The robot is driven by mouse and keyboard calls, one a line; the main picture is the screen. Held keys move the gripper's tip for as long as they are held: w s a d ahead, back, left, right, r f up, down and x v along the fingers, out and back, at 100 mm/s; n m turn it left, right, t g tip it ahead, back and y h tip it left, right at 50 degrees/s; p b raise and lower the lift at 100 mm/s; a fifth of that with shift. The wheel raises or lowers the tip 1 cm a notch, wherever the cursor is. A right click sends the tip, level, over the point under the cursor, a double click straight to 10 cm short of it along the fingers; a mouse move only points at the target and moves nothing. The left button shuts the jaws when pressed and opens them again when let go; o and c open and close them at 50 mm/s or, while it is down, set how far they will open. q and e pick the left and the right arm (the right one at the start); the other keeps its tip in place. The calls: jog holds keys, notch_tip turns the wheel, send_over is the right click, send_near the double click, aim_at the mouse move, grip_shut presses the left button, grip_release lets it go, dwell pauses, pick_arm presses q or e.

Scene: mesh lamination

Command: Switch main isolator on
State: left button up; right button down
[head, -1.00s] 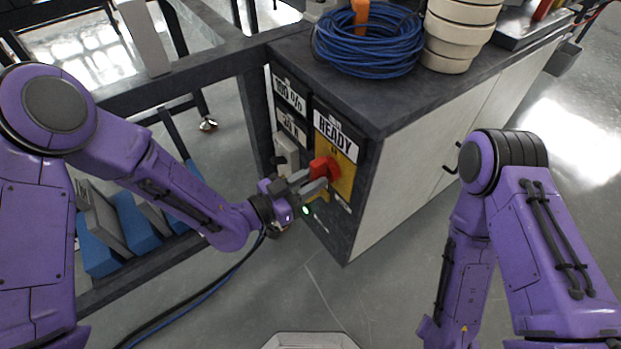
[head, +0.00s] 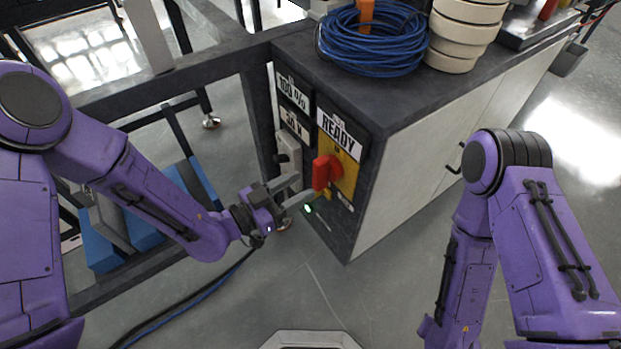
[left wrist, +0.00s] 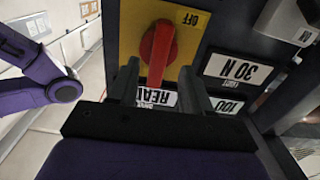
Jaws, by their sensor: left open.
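The main isolator is a red rotary handle (head: 325,172) on a yellow plate (head: 346,181), on the end panel of the dark cabinet. In the left wrist view the red handle (left wrist: 158,52) stands nearly upright in the picture, and the word OFF shows upside down on the plate (left wrist: 190,32). My left gripper (head: 304,188) is open and empty, just in front and to the left of the handle. In the left wrist view its two fingers lie either side of the handle's lower end; contact cannot be told. My right gripper is out of view.
A READY sign (head: 339,133) sits above the isolator, with 100 % (head: 292,92) and 30 N (head: 294,125) signs to its left. A grey switch box (head: 288,160) is beside it. Blue cable (head: 372,45) and cream rolls (head: 462,35) are on the cabinet top.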

pick_arm(q)
jog(key=v, duration=0.6)
dwell(0.3)
